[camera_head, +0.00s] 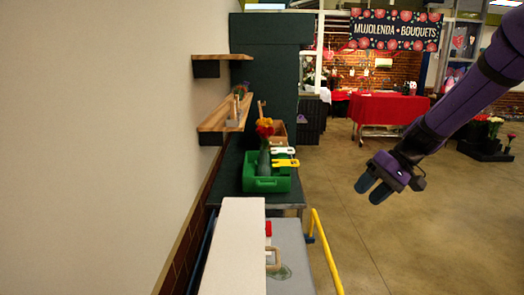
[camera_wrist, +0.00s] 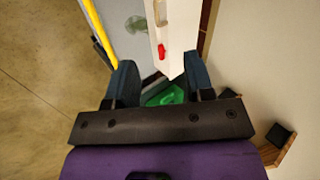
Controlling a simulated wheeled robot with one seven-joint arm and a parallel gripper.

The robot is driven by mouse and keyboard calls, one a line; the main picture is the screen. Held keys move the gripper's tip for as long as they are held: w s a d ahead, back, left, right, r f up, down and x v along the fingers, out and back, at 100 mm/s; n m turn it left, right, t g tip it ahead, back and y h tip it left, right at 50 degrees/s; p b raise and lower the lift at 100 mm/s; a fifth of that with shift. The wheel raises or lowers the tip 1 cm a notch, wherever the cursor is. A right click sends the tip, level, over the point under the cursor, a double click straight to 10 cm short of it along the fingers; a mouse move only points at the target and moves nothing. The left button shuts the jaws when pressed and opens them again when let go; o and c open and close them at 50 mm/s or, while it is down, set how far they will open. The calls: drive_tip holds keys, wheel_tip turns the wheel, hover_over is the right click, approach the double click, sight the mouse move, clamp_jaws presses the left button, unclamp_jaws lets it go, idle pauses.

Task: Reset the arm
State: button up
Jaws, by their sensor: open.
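My gripper (camera_head: 373,189) hangs in the air on my purple arm, at the right in the head view, over open floor. Its two dark blue fingers are apart with nothing between them. In the wrist view my gripper (camera_wrist: 162,85) also shows open and empty. A green bin (camera_head: 266,185) stands on the dark counter, well to the left of my gripper in the head view. It holds a vase with red and orange flowers (camera_head: 265,128). Yellow and white handled items lie at its right side. A part of the green bin (camera_wrist: 166,95) shows beyond the fingers in the wrist view.
A white panel (camera_head: 232,250) and a grey surface (camera_head: 290,262) with a yellow rail (camera_head: 326,250) are at the front. Wooden shelves (camera_head: 222,118) are on the left wall. A red-covered table (camera_head: 388,108) stands at the back. The floor around my gripper is clear.

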drive_tip(key=s+d+r+t+h, duration=0.1)
drive_tip(key=s+r, duration=0.3)
drive_tip(key=s, duration=0.4)
drive_tip(key=s+d+r+t+h, duration=0.1)
drive_tip(key=s+r+t+h, duration=0.1)
drive_tip(key=s, duration=0.7)
drive_tip(key=s+d+r+m+t+h, duration=0.1)
drive_tip(key=s+r+h, duration=0.3)
drive_tip(key=s, duration=0.5)
drive_tip(key=shift+s+d+r+t+h, duration=0.15)
drive_tip(key=shift+d+r+t+h, duration=0.15)
drive_tip(key=shift+d+r+t, duration=0.35)
drive_tip(key=shift+a+r, duration=0.15)
drive_tip(key=shift+r, duration=0.05)
